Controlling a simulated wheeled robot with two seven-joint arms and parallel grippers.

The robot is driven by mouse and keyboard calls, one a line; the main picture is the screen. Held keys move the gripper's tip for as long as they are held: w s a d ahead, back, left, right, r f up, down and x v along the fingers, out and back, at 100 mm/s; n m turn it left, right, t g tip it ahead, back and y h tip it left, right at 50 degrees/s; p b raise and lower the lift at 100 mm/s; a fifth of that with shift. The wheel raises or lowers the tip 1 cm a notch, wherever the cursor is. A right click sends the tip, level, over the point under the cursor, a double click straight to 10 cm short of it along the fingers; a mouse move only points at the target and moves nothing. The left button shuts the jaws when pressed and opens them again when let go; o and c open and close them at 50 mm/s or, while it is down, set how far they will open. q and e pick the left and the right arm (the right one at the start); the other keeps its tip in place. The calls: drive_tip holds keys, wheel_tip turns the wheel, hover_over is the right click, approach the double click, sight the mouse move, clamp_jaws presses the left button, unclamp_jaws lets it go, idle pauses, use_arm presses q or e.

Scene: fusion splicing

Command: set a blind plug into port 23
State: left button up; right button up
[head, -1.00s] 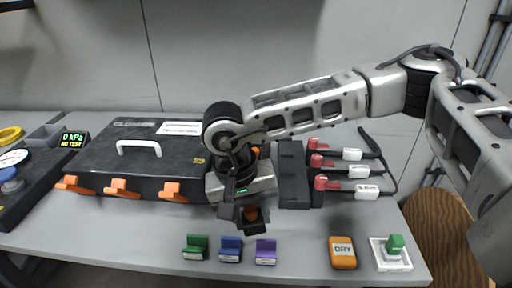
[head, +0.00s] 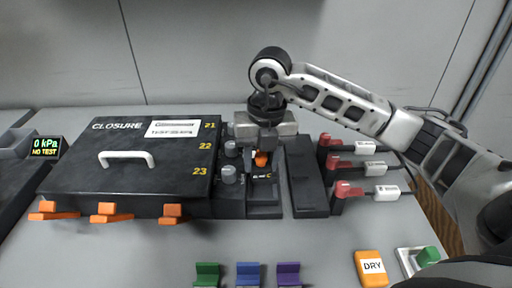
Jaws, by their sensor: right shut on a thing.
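The black closure box (head: 85,187) has a white handle and yellow numbers 21, 22 and 23 along its right edge. Beside 23 (head: 200,171) is a grey round knob (head: 229,174); a similar knob stands beside 22. My right gripper (head: 262,153) points down just right of these port numbers. It is shut on a small orange piece (head: 261,159), which looks like a plug. The piece is above a dark labelled block (head: 264,189); I cannot tell whether they touch. The fingers and dark wrist hide part of the area near 21. My left gripper is not in view.
Orange clamps (head: 107,213) line the closure's front. Red-and-white connectors (head: 349,190) with cables stand at the right. Green (head: 206,275), blue (head: 249,275) and purple (head: 289,275) holders and an orange DRY box (head: 371,268) are at the front. The table between them and the closure is clear.

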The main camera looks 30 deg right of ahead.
drive_tip(key=shift+w+d+m, duration=0.15)
drive_tip(key=shift+d+m, duration=0.3)
drive_tip(key=shift+m, duration=0.35)
drive_tip(key=shift+f, duration=0.2)
drive_tip(key=shift+f+b, duration=0.85)
wheel_tip(320, 180, down, 3)
drive_tip(key=shift+f+b, duration=0.1)
drive_tip(key=shift+b, duration=1.15)
drive_tip(key=shift+f, duration=0.25)
use_arm(q)
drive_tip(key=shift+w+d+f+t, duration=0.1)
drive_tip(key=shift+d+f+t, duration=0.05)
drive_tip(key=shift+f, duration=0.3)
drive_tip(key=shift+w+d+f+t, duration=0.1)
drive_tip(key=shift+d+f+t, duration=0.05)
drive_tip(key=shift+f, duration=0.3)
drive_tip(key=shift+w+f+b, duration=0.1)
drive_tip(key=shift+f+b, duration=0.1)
drive_tip(key=shift+b, duration=0.3)
use_arm(e)
drive_tip(key=shift+f, duration=0.4)
